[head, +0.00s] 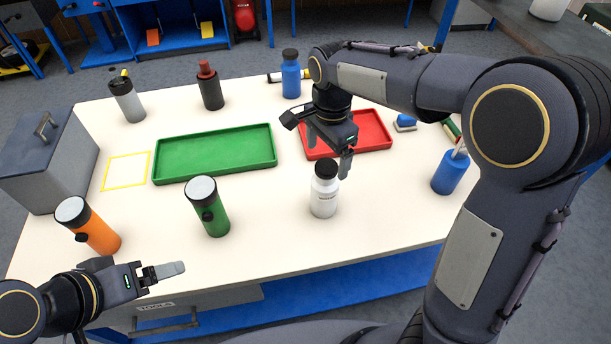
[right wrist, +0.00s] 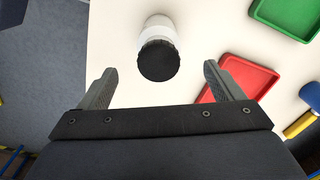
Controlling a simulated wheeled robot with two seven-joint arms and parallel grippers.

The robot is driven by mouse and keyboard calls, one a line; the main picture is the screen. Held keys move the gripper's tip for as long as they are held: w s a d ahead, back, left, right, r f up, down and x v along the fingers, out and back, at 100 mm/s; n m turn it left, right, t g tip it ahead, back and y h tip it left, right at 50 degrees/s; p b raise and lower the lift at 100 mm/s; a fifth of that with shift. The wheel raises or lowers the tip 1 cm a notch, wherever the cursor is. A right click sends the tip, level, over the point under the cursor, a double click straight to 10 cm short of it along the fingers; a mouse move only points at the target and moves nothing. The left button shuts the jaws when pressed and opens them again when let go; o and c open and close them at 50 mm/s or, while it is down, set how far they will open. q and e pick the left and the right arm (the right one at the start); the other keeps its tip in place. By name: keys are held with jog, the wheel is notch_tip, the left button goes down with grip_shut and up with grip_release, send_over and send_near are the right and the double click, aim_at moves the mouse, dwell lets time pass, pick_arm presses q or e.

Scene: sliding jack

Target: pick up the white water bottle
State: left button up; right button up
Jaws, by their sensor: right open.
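The white water bottle (head: 324,196) with a black cap stands upright at the front middle of the table. It also shows from above in the right wrist view (right wrist: 157,50), ahead of the fingertips and between their lines. My right gripper (head: 328,160) is open and empty, above and just behind the bottle in the head view. In the right wrist view my right gripper's fingers (right wrist: 159,78) are spread wide, apart from the bottle. My left gripper (head: 165,272) is at the front left edge of the table, seen from the side; its finger gap does not show clearly.
A green flashlight (head: 209,208) and an orange flashlight (head: 92,228) stand left of the bottle. A green tray (head: 215,153) and a red tray (head: 372,132) lie behind. A blue container (head: 450,172) stands at right, near my right arm. The table around the bottle is clear.

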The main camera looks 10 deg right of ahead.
aim_at(326, 177)
jog(key=shift+w+a+f, duration=0.15)
jog(key=shift+w+f, duration=0.1)
jog(key=shift+f, duration=0.15)
jog(key=f, duration=0.7)
jog(key=shift+s+d, duration=0.2)
jog(key=shift+s, duration=0.1)
jog(key=c, duration=1.5)
jog(key=shift+o, duration=0.2)
